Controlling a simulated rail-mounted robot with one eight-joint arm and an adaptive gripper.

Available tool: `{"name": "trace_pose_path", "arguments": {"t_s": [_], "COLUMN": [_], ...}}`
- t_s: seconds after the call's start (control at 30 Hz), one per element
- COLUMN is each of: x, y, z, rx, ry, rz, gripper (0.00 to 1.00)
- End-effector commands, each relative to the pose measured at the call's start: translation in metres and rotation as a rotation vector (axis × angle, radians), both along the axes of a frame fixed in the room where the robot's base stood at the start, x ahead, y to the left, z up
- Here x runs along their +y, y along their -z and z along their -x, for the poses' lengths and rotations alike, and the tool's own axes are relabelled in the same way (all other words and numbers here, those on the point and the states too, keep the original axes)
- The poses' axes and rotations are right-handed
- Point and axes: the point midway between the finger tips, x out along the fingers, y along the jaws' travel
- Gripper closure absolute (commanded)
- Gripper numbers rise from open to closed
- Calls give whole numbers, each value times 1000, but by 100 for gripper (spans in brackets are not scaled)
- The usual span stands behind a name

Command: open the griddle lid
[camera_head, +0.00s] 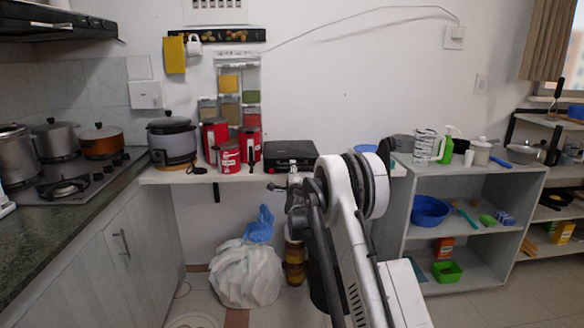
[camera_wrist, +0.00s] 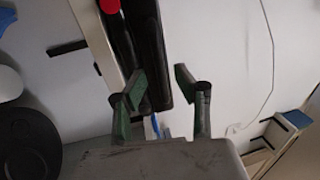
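The griddle (camera_head: 290,152) is a flat black appliance on the white counter, against the wall in the head view. Its lid looks down and shut. In the wrist view the griddle (camera_wrist: 150,45) appears as a dark, tilted body just beyond the fingers. My gripper (camera_wrist: 160,82) is open, its two green-grey fingers apart with nothing visibly held between them. The fingertips overlap the griddle's near end in the wrist view; I cannot tell whether they touch it. In the head view my arm stands in front of the griddle's right side, and the fingers are hard to make out.
Red canisters (camera_head: 229,157) and a rice cooker (camera_head: 172,140) stand left of the griddle. Spice dispensers (camera_head: 238,92) hang on the wall above. A measuring jug (camera_head: 424,146) and bottles stand on the right shelf unit. A white bag (camera_head: 247,274) lies on the floor below.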

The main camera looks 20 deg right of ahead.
Motion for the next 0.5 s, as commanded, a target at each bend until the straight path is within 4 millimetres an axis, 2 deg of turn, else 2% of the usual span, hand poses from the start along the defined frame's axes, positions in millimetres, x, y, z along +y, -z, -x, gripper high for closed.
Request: {"name": "trace_pose_path", "arguments": {"t_s": [0.2, 0.5], "x": [-10, -13], "y": [-5, -7], "z": [-26, -35], "rx": [0, 0], "ry": [0, 0], "rz": [-1, -1], "gripper": [70, 70]}}
